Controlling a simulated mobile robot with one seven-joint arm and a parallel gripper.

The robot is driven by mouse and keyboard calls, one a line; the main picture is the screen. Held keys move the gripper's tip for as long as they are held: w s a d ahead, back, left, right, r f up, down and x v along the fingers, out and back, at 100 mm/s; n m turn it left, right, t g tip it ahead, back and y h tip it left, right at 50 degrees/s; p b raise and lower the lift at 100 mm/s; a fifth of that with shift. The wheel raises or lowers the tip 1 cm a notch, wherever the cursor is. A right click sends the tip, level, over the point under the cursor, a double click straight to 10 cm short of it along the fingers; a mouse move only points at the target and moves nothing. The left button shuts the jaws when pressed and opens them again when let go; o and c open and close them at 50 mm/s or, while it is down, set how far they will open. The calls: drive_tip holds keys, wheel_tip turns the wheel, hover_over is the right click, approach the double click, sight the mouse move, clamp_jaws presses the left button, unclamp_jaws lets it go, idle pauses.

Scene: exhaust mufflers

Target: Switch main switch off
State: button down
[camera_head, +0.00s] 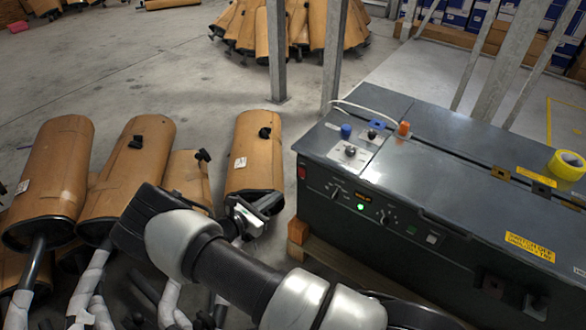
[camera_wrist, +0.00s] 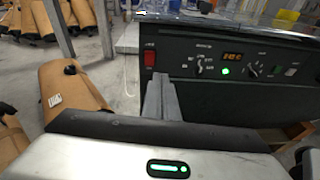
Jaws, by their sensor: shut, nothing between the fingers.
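A dark grey machine (camera_head: 440,215) stands at the right in the head view. A red rocker switch (camera_head: 302,171) sits at the left end of its front panel, and it also shows in the wrist view (camera_wrist: 150,59). Its label is too small to read. A green lamp (camera_head: 361,207) and an orange display (camera_head: 363,197) are lit on the panel. My gripper (camera_wrist: 160,78) is shut and empty; in the wrist view its fingertips appear just below the red switch. In the head view my gripper (camera_head: 262,204) is left of the panel, apparently apart from it.
Brown wrapped mufflers (camera_head: 50,175) lie on the floor at the left, one (camera_head: 254,150) close behind my gripper. A wooden pallet (camera_head: 325,258) supports the machine. Knobs, including one (camera_head: 337,193), sit right of the switch. Metal posts (camera_head: 277,50) stand behind.

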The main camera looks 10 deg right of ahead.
drive_tip(key=shift+w+a+f+n+t, duration=0.25)
drive_tip(key=shift+f+n, duration=0.1)
drive_tip(key=shift+f, duration=0.1)
drive_tip(key=shift+w+a+f+n+t, duration=0.2)
drive_tip(key=shift+a+f+n+t, duration=0.05)
drive_tip(key=shift+f+n, duration=0.15)
drive_tip(key=shift+d, duration=0.1)
drive_tip(key=b, duration=0.3)
approach(302, 172)
drive_tip(key=x, duration=0.5)
drive_tip(key=shift+f, duration=0.15)
drive_tip(key=shift+w+d, duration=0.35)
